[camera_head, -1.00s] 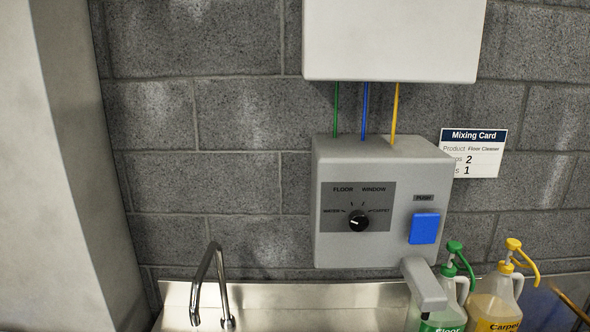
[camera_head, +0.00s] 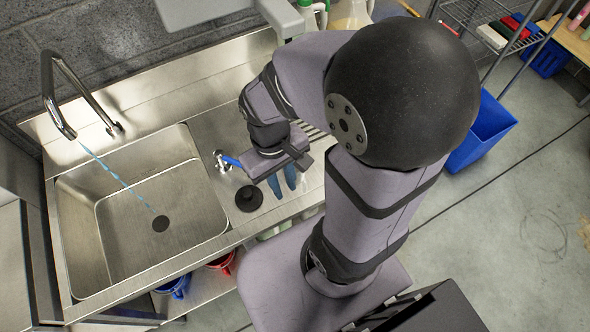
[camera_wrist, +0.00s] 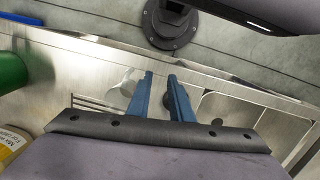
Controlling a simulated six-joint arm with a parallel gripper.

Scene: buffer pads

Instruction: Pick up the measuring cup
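My gripper (camera_head: 282,187) hangs over the steel counter just right of the sink, its two blue fingers pointing down with a gap between them. In the wrist view the fingers (camera_wrist: 161,76) are also apart, and I see nothing held. I cannot clearly make out the measuring cup. A pale, rounded shape (camera_wrist: 124,84) shows beside the left finger in the wrist view, partly hidden, and I cannot tell if it is the cup. My arm covers part of the counter in the head view.
The sink (camera_head: 195,237) has a tall faucet (camera_head: 62,100) with a blue stream. A black round fitting (camera_head: 249,199) and a blue-handled valve (camera_head: 229,160) stand between sink and gripper. Bottles stand at the back. A blue bin (camera_head: 484,130) is on the floor at right.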

